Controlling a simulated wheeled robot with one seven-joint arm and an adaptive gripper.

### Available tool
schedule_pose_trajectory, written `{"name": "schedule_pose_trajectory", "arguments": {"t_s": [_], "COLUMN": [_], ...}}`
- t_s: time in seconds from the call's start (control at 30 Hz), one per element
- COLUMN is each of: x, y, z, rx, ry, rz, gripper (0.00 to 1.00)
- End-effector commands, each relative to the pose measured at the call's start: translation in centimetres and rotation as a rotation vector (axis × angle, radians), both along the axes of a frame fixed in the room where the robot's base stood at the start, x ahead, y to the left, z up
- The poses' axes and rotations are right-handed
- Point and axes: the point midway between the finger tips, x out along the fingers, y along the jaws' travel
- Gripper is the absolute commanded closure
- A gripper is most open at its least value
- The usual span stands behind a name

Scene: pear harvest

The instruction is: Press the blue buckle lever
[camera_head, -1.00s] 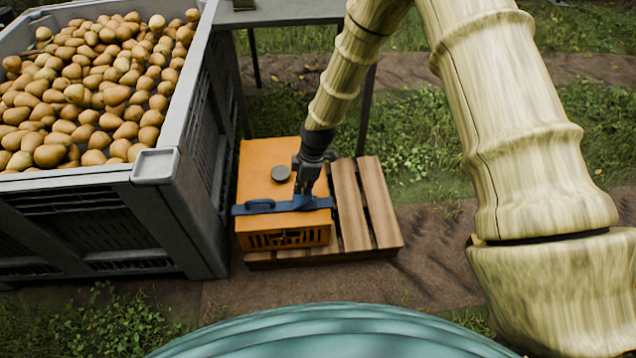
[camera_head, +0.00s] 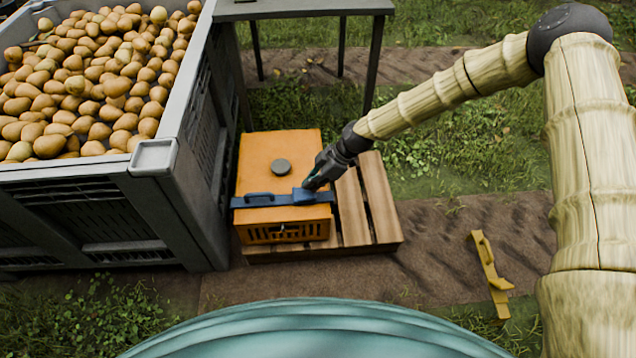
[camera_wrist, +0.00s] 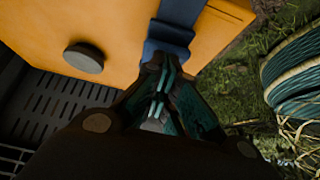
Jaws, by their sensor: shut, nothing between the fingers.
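An orange box (camera_head: 262,160) with a round grey cap (camera_head: 281,167) on top sits on a wooden pallet. A blue strap with a buckle (camera_head: 262,200) crosses its front top edge; a raised blue lever part (camera_head: 303,194) is right of its middle. My gripper (camera_head: 310,186) is shut and empty, slanting down from the upper right, with its tips at this blue part. In the wrist view, the fingertips (camera_wrist: 166,72) lie over the near end of the blue piece (camera_wrist: 170,36) and hide some of it. I cannot tell whether they touch it.
A grey crate (camera_head: 155,158) full of pears (camera_head: 90,75) stands close left of the box. A grey table (camera_head: 300,9) stands behind. Bare pallet slats (camera_head: 378,200) lie right of the box. A yellow bracket-like piece (camera_head: 489,272) lies on the ground at right.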

Motion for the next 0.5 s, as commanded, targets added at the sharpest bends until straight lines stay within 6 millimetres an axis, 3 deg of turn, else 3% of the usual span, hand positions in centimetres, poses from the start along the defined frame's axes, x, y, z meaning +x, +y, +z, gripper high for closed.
{"name": "schedule_pose_trajectory", "arguments": {"t_s": [0.5], "x": [-0.08], "y": [0.52], "z": [-0.16], "rx": [-0.001], "ry": [0.001], "rz": [0.003], "gripper": [1.00]}}
